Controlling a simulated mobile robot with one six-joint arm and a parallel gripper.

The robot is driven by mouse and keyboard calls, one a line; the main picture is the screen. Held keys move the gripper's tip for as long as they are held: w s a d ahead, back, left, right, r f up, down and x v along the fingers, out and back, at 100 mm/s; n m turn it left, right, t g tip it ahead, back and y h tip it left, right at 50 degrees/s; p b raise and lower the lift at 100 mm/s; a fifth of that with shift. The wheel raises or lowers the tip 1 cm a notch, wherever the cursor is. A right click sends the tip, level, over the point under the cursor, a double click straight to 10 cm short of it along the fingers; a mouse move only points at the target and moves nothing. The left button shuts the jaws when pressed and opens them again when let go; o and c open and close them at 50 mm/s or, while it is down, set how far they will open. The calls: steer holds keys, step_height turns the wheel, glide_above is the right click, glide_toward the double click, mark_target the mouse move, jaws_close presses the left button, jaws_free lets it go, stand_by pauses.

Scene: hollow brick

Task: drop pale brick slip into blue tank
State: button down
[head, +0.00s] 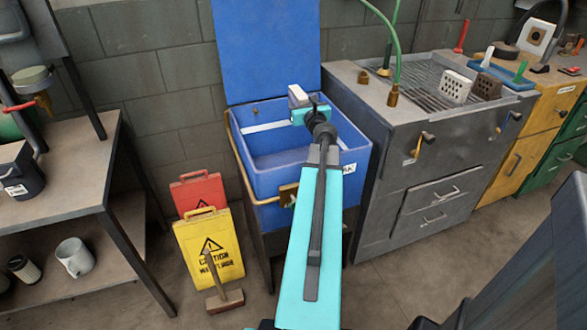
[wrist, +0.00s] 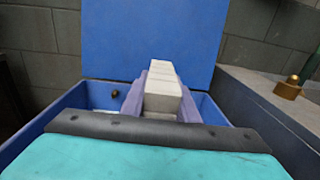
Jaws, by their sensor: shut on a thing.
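The blue tank (head: 262,180) stands open in the middle of the head view, with its blue lid (head: 265,45) raised upright behind it. The pale brick slip (wrist: 162,88) is held in my gripper (wrist: 160,98) in the wrist view, pointing away toward the lid. In the head view the slip (head: 298,96) shows as a small pale block at the end of my arm, over the back part of the tank opening. My gripper is shut on the slip. The part of the slip between the jaws is hidden.
A grey sink cabinet (head: 392,150) with a green hose adjoins the tank on the right, bearing a white hollow brick (head: 455,86) and a brown one (head: 487,86). Yellow (head: 208,245) and red (head: 197,192) caution signs stand left of the tank. A shelf table (head: 65,180) is further left.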

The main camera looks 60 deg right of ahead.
steer(key=shift+f+b, duration=0.55)
steer(key=shift+f, duration=0.3)
steer(key=c, duration=1.3)
jaws_free()
